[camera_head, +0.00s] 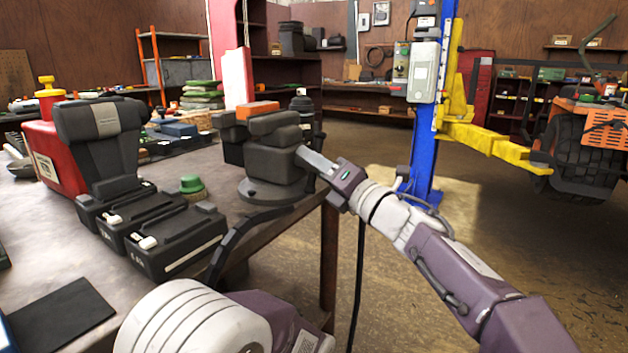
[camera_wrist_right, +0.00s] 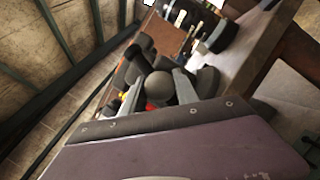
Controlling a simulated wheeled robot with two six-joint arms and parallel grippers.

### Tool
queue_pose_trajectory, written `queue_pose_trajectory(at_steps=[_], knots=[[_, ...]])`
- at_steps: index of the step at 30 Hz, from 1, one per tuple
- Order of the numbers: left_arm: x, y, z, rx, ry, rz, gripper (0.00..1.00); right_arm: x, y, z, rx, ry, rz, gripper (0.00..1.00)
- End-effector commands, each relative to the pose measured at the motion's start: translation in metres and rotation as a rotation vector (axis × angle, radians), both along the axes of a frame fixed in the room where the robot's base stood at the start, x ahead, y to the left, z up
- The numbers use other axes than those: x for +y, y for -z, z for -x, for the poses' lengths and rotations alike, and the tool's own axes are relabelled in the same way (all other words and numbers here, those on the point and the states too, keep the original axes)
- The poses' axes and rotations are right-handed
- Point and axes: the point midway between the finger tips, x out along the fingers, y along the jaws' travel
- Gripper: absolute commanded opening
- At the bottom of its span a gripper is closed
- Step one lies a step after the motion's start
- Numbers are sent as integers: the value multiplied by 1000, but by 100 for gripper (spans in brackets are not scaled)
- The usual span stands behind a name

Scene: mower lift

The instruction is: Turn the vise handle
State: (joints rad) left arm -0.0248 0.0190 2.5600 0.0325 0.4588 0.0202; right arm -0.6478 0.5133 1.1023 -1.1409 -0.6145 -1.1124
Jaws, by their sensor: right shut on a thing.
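The dark grey vise (camera_head: 272,155) stands on its round base near the right edge of the workbench. My right gripper (camera_head: 308,160) reaches in from the right, with its fingers at the vise's right side. In the right wrist view, a round grey knob of the vise handle (camera_wrist_right: 160,88) sits between the two fingers (camera_wrist_right: 158,92), and the gripper is shut on it. Most of the handle is hidden by the fingers in the head view. My left gripper is not in view.
A blue lift post (camera_head: 424,150) with yellow arms (camera_head: 490,140) stands behind. Floor right of the bench is open.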

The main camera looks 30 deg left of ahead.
Motion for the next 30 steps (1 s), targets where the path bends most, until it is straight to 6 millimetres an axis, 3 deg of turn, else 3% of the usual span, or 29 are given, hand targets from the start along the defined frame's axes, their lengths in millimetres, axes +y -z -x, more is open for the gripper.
queue_pose_trajectory(at_steps=[1, 9, 30], knots=[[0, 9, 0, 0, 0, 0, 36, 1, 8, -1, -29, 1, 6, 0], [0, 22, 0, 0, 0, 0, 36, 1, 5, -1, -177, -1, 19, 0], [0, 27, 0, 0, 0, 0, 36, 1, 3, -1, -256, 0, 25, 0]])
